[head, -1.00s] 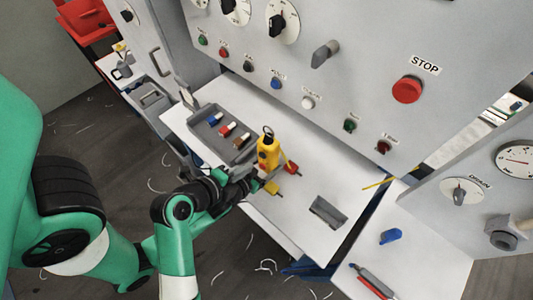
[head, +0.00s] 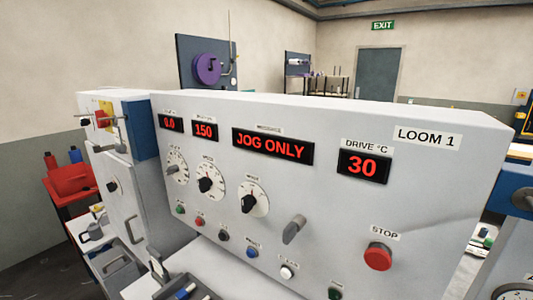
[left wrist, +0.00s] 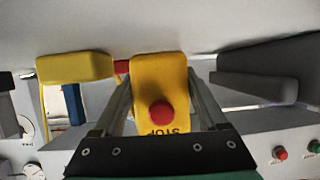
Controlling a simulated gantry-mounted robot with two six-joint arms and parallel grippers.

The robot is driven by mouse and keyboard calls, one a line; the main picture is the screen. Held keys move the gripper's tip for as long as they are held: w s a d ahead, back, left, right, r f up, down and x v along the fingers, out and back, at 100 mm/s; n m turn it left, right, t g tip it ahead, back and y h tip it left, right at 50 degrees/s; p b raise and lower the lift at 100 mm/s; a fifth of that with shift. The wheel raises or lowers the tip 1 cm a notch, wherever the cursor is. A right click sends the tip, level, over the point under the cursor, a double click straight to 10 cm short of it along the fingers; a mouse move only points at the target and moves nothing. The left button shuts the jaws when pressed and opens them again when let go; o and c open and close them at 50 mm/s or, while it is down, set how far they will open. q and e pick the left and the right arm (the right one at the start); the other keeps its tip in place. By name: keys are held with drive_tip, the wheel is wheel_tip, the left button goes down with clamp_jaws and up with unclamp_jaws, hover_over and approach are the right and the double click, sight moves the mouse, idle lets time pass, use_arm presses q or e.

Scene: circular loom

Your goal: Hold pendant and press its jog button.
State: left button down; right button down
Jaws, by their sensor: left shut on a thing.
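The yellow pendant (left wrist: 160,75) is between the two fingers of my left gripper (left wrist: 159,84) in the left wrist view. The gripper is shut on it. The pendant's face carries a red round button (left wrist: 161,112) and a STOP label that reads upside down. A jog button cannot be made out on it. The head view does not show the pendant or either gripper. My right gripper is not in view.
In the head view the loom panel (head: 330,205) has a JOG ONLY display (head: 271,146), dials and a red STOP button (head: 377,257). A yellow block (left wrist: 75,67) and a dark grey piece (left wrist: 256,85) flank the pendant in the left wrist view.

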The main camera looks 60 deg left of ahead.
use_arm(q)
unclamp_jaws()
drive_tip(key=v, duration=1)
drive_tip(key=shift+s+d, duration=0.25)
drive_tip(key=shift+d, duration=0.05)
drive_tip(key=shift+s+d+r, duration=0.2)
drive_tip(key=shift+s+r, duration=0.2)
drive_tip(key=shift+s, duration=0.15)
